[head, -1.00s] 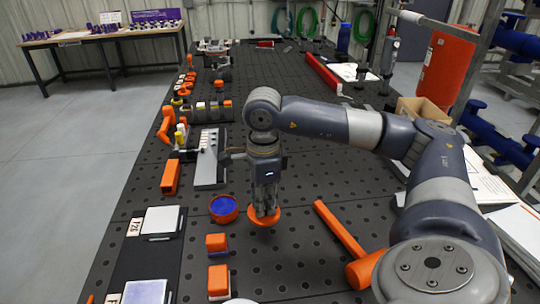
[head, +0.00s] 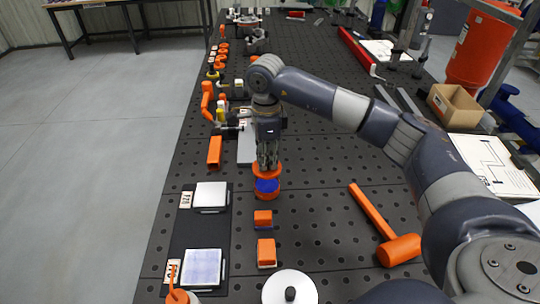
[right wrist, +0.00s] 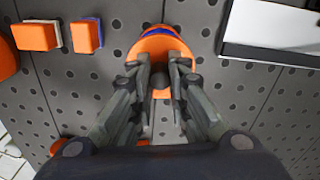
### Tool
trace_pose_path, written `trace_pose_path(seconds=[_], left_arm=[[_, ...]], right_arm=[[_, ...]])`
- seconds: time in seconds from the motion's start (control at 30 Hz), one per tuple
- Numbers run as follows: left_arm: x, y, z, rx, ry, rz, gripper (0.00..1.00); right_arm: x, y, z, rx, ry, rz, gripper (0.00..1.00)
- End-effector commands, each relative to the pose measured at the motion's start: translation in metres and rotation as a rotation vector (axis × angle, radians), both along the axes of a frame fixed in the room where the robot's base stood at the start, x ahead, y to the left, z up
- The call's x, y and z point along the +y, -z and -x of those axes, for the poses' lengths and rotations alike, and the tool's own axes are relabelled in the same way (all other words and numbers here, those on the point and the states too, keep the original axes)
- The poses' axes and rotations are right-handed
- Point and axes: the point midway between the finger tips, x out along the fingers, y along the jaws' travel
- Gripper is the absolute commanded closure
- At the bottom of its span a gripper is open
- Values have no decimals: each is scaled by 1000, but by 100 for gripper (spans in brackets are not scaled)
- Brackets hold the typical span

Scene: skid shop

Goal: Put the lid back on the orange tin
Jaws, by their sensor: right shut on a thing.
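The orange tin (head: 268,193) stands on the perforated dark table, its blue inside partly showing. My right gripper (head: 267,167) points down, shut on the round orange lid (head: 262,174). The lid is over the far part of the tin's opening and covers that part in the head view. In the right wrist view, the fingers (right wrist: 160,72) grip the middle of the lid (right wrist: 147,48). Some blue of the tin shows beyond the lid's edge. I cannot tell whether lid and rim touch. My left gripper is not in view.
Two small orange blocks (head: 263,218) (head: 266,251) stand in front of the tin. A dark mat with two white pads (head: 210,195) (head: 203,267) lies left. An orange mallet (head: 372,213) lies right. A white round lid with a black knob (head: 289,287) is at the near edge.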

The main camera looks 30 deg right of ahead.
Motion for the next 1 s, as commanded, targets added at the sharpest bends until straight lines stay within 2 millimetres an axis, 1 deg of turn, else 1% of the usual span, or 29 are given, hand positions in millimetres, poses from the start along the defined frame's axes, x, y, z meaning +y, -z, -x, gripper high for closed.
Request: trace_pose_path(seconds=[0.03, 0.1, 0.23, 0.4, 0.5, 0.67, 1.0], left_arm=[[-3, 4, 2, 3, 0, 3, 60], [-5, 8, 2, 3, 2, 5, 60], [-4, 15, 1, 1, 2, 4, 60], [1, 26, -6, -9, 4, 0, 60], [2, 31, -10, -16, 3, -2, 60], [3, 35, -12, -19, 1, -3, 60], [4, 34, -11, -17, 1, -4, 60]], right_arm=[[0, 6, 0, 1, 0, 0, 100], [0, 12, 1, 1, 0, 0, 100], [0, 25, 0, 1, 0, -1, 100], [0, 43, 0, 0, 0, -1, 100], [0, 50, 0, 0, 0, -1, 100], [0, 55, 0, 0, 1, -1, 100], [0, 55, 0, 0, 1, -1, 100]])
